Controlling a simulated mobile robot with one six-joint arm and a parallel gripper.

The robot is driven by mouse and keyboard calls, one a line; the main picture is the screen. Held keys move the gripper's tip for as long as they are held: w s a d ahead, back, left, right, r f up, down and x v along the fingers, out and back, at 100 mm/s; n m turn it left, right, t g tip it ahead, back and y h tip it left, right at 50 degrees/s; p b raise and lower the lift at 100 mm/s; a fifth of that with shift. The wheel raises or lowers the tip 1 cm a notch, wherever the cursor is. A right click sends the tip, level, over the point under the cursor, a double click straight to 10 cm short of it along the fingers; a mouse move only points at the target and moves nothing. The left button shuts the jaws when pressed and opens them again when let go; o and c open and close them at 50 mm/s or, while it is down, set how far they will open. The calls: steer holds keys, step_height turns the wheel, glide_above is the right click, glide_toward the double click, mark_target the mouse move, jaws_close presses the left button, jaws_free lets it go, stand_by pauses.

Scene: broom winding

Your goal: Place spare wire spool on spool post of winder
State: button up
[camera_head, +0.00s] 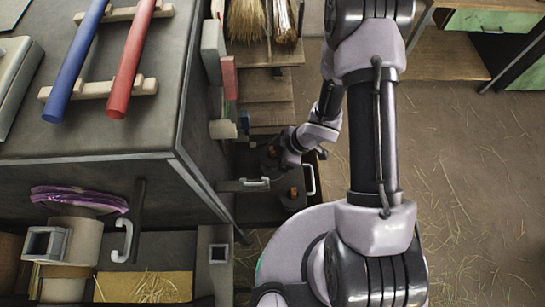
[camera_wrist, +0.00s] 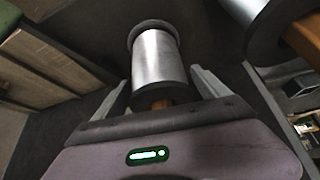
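A spool of silver wire with dark flanges (camera_wrist: 157,58) lies between the two fingers of my gripper (camera_wrist: 160,80) in the wrist view. The fingers are apart, with a gap showing on each side of the spool. An orange-brown peg (camera_wrist: 157,103) shows at the spool's near end. A second silver spool (camera_wrist: 247,10) is at the upper right of that view. In the head view my gripper (camera_head: 284,158) is low beside two dark spools with orange peg ends, one partly hidden (camera_head: 269,156) and one nearer (camera_head: 293,197). I cannot clearly identify the winder's spool post.
A dark bench (camera_head: 90,125) on the left holds a blue handle (camera_head: 76,60) and a red handle (camera_head: 132,55) on wooden racks. A purple bundle (camera_head: 80,198) rests below it near a grey crank handle (camera_head: 123,240). Straw-strewn floor (camera_head: 470,190) is open on the right.

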steer(key=w+d+r+m+t+h+p, duration=0.25)
steer(key=d+r, duration=0.35)
steer(key=r, duration=0.5)
steer(key=w+d+r+m+t+h+p, duration=0.1)
steer(key=w+d+r+m+h+p, duration=0.25)
steer(key=r, duration=0.65)
steer(key=w+d+r+m+t+h+p, duration=0.1)
steer(key=w+d+r+m+t+p, duration=0.15)
steer(key=d+r, duration=0.7)
steer(key=s+a+r+m, duration=0.3)
steer(key=s+r+m, duration=0.5)
steer(key=s+r, duration=0.3)
steer(key=s+a+r+m+g+y, duration=0.1)
steer(key=s+a+r+m+y, duration=0.2)
steer(key=s+a, duration=0.5)
step_height(320, 180, up, 2)
steer(key=shift+s+a+r+m+b, duration=0.2)
steer(key=shift+s+a+m+b, duration=0.25)
steer(key=shift+a, duration=0.2)
